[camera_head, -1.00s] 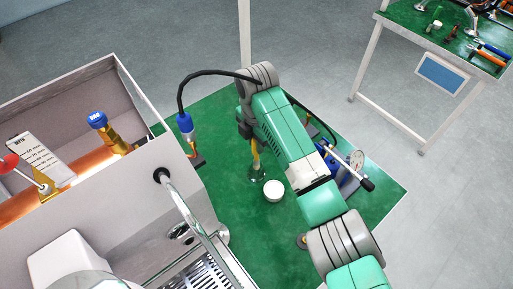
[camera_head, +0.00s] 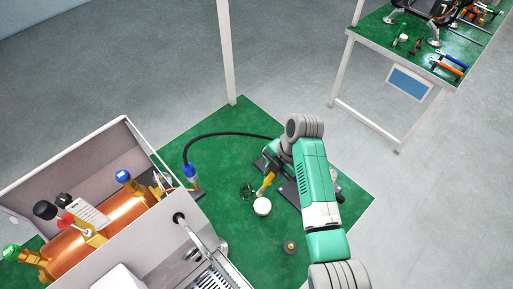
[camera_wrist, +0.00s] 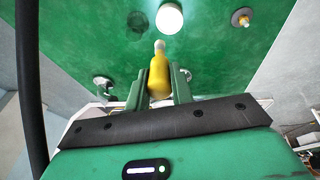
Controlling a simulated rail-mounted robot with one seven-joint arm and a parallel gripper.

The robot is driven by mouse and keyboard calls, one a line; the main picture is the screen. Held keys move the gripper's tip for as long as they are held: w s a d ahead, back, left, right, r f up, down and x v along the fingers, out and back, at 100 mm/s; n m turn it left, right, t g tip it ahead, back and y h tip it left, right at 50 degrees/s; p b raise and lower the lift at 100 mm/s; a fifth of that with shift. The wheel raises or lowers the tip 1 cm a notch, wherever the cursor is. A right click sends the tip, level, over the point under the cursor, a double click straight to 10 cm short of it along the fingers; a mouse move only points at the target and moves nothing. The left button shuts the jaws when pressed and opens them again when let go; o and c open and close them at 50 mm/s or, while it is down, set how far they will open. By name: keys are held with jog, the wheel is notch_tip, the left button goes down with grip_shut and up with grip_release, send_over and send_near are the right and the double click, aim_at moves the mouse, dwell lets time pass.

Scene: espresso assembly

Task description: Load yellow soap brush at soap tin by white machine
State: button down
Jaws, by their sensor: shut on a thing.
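The yellow soap brush (camera_head: 266,184) is in my gripper, tilted with its pale tip downward. In the wrist view the brush (camera_wrist: 158,78) sits between the two fingers of my gripper (camera_wrist: 160,84), which are shut on it. The round white tin (camera_head: 262,206), apparently the soap tin, stands on the green table just below the brush. It also shows at the top of the wrist view (camera_wrist: 169,18), with a small gap in the picture between it and the brush tip. I cannot tell the tip's height. The white machine (camera_head: 165,235) stands to the left, open-topped with a copper boiler inside.
A black hose (camera_head: 225,134) with a blue fitting (camera_head: 189,171) arches behind the tin. A clear glass-like item (camera_head: 246,191) stands close left of the tin. A small round tool (camera_head: 290,246) lies nearer. The green table (camera_head: 235,240) is clear between them. A second bench (camera_head: 385,40) is far right.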

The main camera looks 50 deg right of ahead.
notch_tip(320, 180, down, 6)
jog(key=s+b, duration=0.1)
jog(key=b, duration=0.4)
jog(key=shift+s+f, duration=0.25)
jog(key=shift+s, duration=0.1)
jog(key=shift+f+b, duration=0.4)
jog(key=shift+f, duration=0.3)
dwell(1.8)
notch_tip(320, 180, up, 7)
jog(key=p, duration=0.6)
dwell(0.8)
